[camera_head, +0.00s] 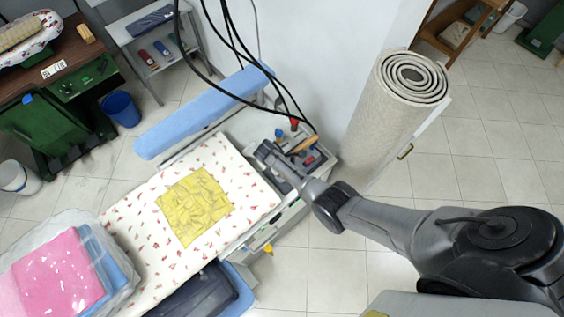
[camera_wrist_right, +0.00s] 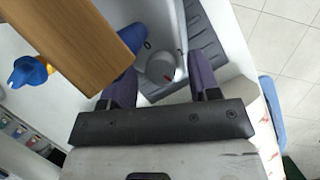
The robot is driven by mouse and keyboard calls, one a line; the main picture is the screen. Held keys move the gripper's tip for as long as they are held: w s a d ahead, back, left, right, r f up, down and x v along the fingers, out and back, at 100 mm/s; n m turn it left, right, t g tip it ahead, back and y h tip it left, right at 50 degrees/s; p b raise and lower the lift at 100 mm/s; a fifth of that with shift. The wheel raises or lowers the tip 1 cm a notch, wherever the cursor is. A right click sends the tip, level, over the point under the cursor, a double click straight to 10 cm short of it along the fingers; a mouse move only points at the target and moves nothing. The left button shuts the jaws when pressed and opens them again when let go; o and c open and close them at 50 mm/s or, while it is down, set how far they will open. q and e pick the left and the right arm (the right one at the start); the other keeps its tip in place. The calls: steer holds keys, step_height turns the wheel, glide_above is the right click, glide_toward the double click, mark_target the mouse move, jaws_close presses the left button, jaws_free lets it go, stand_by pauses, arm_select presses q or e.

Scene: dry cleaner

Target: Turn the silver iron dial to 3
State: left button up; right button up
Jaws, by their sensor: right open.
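The silver dial (camera_wrist_right: 160,68) shows in the right wrist view as a round knob with a red mark on its lower right side. A dark 0 is printed on the pale surface just above it; other marks are too small to read. My right gripper (camera_wrist_right: 163,70) is open, with one dark purple finger on each side of the dial. I cannot tell whether either finger touches it. In the head view my right gripper (camera_head: 266,152) is over the far right end of the ironing station, and the dial is not distinguishable there. My left gripper is not in view.
A wooden bar (camera_wrist_right: 75,40) crosses close to the left finger, with a blue knob (camera_wrist_right: 28,72) beyond it. The ironing board (camera_head: 130,215) carries a yellow folded cloth (camera_head: 194,205). A rolled carpet (camera_head: 390,115) stands right of the station.

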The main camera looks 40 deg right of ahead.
steer(key=shift+w+a+r, duration=0.1)
steer(key=shift+a+r, duration=0.05)
steer(key=shift+r, duration=0.3)
steer(key=p+v, duration=0.2)
steer(key=v, duration=1)
steer(key=shift+r, duration=0.35)
